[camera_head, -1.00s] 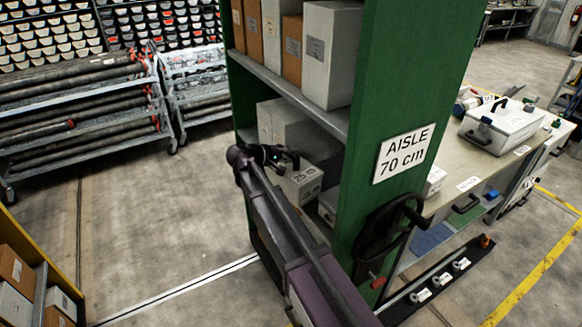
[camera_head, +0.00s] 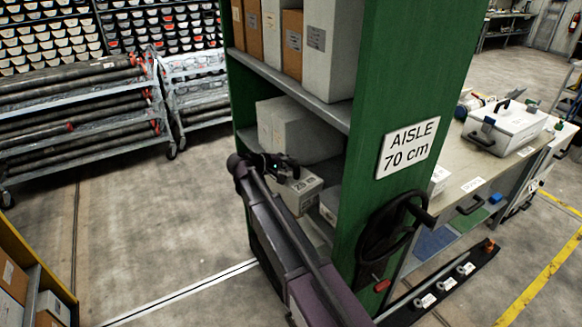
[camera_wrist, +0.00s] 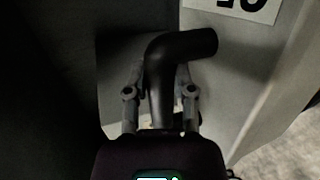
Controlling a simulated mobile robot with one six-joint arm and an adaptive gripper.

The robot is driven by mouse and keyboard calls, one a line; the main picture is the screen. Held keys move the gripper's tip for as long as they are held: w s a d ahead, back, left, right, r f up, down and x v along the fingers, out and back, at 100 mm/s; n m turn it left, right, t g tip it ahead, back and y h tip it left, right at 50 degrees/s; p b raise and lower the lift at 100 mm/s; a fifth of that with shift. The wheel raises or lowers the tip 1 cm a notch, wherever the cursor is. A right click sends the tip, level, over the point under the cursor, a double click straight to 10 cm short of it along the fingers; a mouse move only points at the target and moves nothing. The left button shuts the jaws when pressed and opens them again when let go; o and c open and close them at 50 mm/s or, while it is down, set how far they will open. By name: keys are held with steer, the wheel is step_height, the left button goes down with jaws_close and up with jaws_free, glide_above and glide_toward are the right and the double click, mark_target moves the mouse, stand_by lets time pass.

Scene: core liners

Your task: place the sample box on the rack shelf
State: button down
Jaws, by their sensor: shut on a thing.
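My gripper (camera_head: 280,164) is shut on the black curved handle (camera_wrist: 180,48) of a light grey sample box (camera_head: 302,192), which has dark print on its label. In the wrist view the handle sits between my fingers, and the grey box wall (camera_wrist: 235,85) with part of a white label shows behind it. In the head view the box is at the open side of the green rack (camera_head: 420,60), below the shelf (camera_head: 300,98) with upright boxes. My arm hides part of the box's surroundings. I cannot tell whether its underside touches a shelf.
Grey boxes (camera_head: 290,130) stand in the rack bay behind the held box. Another box (camera_head: 329,205) is close to its right. A black handwheel (camera_head: 392,225) juts from the end panel. A yellow-edged rack (camera_head: 20,250) stands left, across open floor (camera_head: 150,230).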

steer(key=shift+f, duration=0.1)
stand_by(0.3)
steer(key=shift+c, duration=2.3)
jaws_free()
steer(key=shift+r, duration=0.2)
steer(key=shift+s+a+r, duration=0.1)
steer(key=shift+s+a, duration=0.05)
steer(key=p+v, duration=0.4)
steer(key=v, duration=0.7)
steer(key=shift+a, duration=0.3)
steer(key=shift+s, duration=0.15)
